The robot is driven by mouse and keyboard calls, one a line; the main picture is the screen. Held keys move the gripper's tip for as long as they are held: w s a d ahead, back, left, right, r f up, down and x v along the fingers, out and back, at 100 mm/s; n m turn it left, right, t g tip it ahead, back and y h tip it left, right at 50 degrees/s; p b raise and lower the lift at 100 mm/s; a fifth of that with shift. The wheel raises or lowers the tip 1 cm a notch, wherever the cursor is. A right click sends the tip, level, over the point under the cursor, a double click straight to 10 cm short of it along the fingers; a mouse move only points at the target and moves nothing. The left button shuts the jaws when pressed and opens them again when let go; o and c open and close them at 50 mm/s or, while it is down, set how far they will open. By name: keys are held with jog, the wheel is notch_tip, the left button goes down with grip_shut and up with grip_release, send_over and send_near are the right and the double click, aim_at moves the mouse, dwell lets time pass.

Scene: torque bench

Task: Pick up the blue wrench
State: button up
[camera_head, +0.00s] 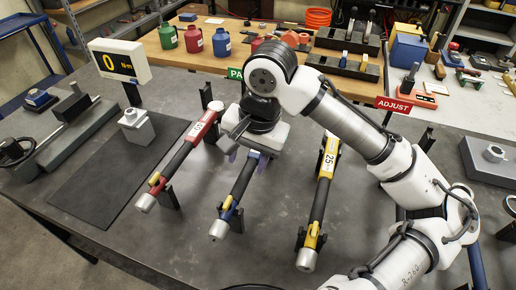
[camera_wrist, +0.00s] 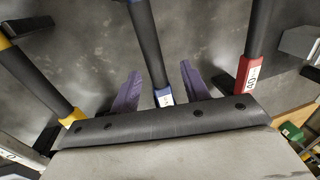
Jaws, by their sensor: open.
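The blue wrench (camera_head: 240,189) has a dark handle with blue bands and a metal end. It lies raised on a stand in the middle of the grey bench, between the red wrench (camera_head: 184,156) and the yellow wrench (camera_head: 321,190). My gripper (camera_head: 247,158) is over its far part and hides its far end. In the wrist view the blue wrench (camera_wrist: 147,40) runs between the two purple fingers of my open gripper (camera_wrist: 160,72). Gaps show between the wrench and both fingers. Its blue labelled part goes out of sight behind the gripper body.
The red (camera_wrist: 257,55) and yellow wrenches (camera_wrist: 42,75) flank my gripper closely in the wrist view. A black mat (camera_head: 95,190) and a yellow-digit display (camera_head: 120,62) are at left. A red ADJUST sign (camera_head: 407,105) is right. A wooden table (camera_head: 210,55) with bottles stands behind.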

aim_at(249, 167)
jog(key=f, duration=0.3)
jog(key=shift+w+d+f+p, duration=0.1)
jog(key=shift+w+f+p, duration=0.2)
jog(key=shift+f+p, duration=0.05)
jog(key=shift+f, duration=0.6)
jog(key=shift+w, duration=0.1)
grip_shut()
